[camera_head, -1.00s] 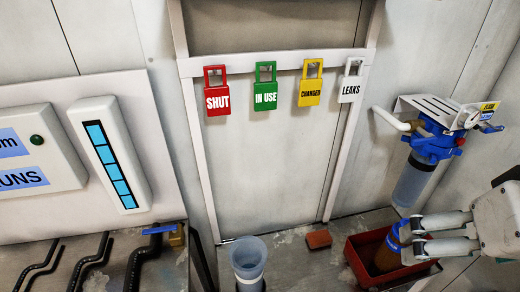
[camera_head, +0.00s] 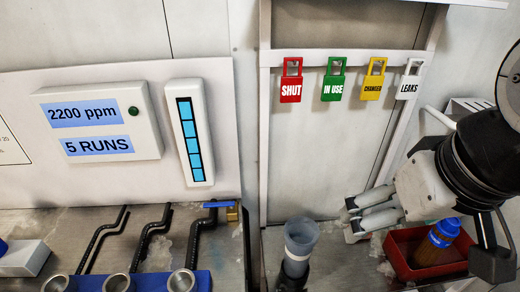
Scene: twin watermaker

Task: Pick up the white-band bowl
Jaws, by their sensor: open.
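The white-band bowl (camera_head: 301,240) is a translucent blue-grey cup with a pale band around it. It stands upright with its open mouth up, in front of the white panel, and its lower end is in a dark part. My gripper (camera_head: 352,220) is open and empty. It shows to the right of the bowl, apart from it in the picture, with its fingers pointing left. The arm comes in from the right edge and hides part of the wall behind.
A red tray (camera_head: 400,262) holding a brown cartridge with a blue cap (camera_head: 440,236) is right of the bowl, below my arm. Black bent pipes (camera_head: 150,235) and metal cups (camera_head: 182,280) are at left. Coloured tags hang above, including a red SHUT tag (camera_head: 291,82).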

